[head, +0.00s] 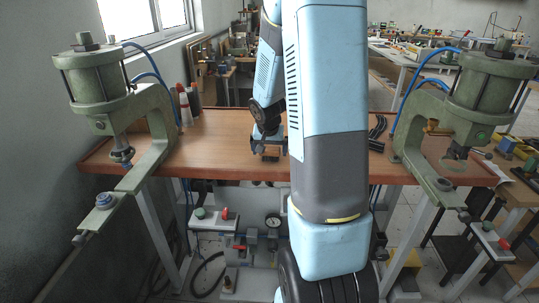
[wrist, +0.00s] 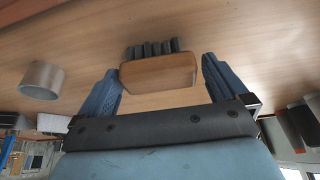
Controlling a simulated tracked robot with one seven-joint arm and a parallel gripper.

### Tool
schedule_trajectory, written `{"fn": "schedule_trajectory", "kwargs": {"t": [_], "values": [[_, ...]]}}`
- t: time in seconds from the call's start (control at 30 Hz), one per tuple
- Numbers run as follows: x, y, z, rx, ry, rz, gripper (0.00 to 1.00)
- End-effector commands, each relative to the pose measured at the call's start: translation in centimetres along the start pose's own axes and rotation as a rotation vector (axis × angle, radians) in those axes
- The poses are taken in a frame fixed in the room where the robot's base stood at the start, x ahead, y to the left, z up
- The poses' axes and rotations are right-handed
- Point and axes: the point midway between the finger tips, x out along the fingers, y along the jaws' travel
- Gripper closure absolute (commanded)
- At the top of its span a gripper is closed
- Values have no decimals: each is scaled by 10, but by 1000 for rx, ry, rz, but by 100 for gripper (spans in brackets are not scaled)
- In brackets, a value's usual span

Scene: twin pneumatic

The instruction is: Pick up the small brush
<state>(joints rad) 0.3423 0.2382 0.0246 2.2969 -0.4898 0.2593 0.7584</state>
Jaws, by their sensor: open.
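The small brush (wrist: 158,73) has a brown wooden block and dark bristle tufts. In the wrist view it lies between the two blue fingers of my gripper (wrist: 160,66), with a gap visible on each side. My gripper is open and does not appear to touch it. In the head view my gripper (head: 268,142) is over the middle of the wooden table, and the brush (head: 270,154) shows small just below it. My arm hides part of the table to the right of the gripper.
The wooden table (head: 225,160) has a green pneumatic press (head: 103,88) at its left end and another (head: 489,90) at its right. Bottles (head: 186,103) stand near the left press. Black curved pieces (head: 377,132) lie right of my arm. A grey cylinder (wrist: 42,80) shows in the wrist view.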

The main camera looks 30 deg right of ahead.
Motion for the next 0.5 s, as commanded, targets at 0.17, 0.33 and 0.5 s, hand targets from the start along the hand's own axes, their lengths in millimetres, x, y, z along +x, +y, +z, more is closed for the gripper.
{"fn": "schedule_trajectory", "kwargs": {"t": [0.17,0.33,0.5], "values": [[0,0,0,0,0,0,8],[0,0,0,0,0,0,24],[0,1,0,0,0,0,40]]}}
